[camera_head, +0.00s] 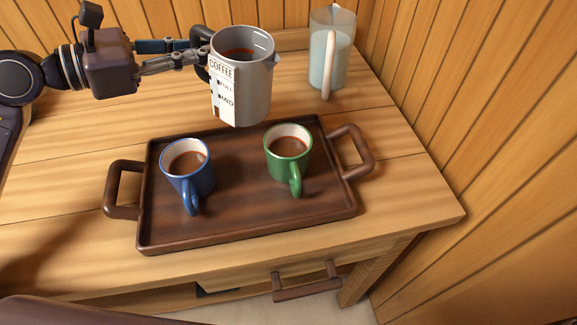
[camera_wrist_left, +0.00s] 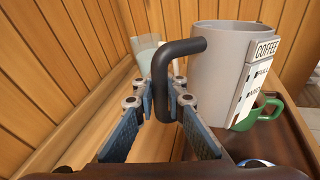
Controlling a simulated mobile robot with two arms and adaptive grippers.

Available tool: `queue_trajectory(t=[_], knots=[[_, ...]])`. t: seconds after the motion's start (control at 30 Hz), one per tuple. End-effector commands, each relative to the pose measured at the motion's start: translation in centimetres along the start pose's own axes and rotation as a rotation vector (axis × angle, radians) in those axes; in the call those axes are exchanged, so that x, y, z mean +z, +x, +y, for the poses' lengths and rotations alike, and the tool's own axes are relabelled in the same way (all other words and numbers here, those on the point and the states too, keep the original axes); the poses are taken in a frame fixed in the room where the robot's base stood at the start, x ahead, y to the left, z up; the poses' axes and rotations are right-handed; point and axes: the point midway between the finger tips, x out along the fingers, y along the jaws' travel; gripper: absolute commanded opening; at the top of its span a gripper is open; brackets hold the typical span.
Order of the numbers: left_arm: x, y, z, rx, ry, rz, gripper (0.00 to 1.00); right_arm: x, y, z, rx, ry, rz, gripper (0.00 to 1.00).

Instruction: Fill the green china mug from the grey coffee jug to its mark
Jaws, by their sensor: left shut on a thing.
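The grey coffee jug (camera_head: 257,90) is held nearly upright above the back edge of the tray, behind the mugs. It has a white COFFEE label with level marks, and brown coffee shows inside. My left gripper (camera_head: 203,50) is shut on its black handle, which also shows between the fingers in the left wrist view (camera_wrist_left: 160,85). The green china mug (camera_head: 288,150) stands upright at the tray's right, with brown coffee inside; its mark cannot be made out. It is partly hidden behind the jug in the left wrist view (camera_wrist_left: 262,114). My right gripper is not in view.
A blue mug (camera_head: 190,167) with brown coffee stands at the left of the brown tray (camera_head: 240,232), which has a handle at each end. A clear jug (camera_head: 322,62) with pale liquid stands at the back right near the wooden wall. The table's left side is clear.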

Motion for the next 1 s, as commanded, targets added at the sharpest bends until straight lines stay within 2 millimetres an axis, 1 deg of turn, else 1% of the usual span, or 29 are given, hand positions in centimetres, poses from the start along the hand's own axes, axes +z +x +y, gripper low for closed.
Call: queue_trajectory(t=[0.03,0.1,0.23,0.37,0.6,0.9,1.0], knots=[[0.1,0.0,0.0,0.000,-0.012,-0.010,0.00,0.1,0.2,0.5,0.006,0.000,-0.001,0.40],[0.2,0.0,0.0,-0.001,-0.015,-0.012,0.00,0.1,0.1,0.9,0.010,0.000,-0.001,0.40],[0.3,0.0,0.0,-0.001,-0.013,-0.011,0.00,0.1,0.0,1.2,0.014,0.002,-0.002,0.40],[-0.2,0.1,-0.1,-0.002,-0.026,-0.017,0.00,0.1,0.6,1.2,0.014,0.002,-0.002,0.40],[-1.8,0.5,-0.8,-0.015,-0.124,-0.070,0.00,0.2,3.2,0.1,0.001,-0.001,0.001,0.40],[-1.9,0.7,-0.9,-0.020,-0.147,-0.079,0.00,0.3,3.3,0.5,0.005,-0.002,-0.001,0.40],[-1.8,0.4,-1.2,-0.020,-0.146,-0.079,0.00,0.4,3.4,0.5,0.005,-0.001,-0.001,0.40]])
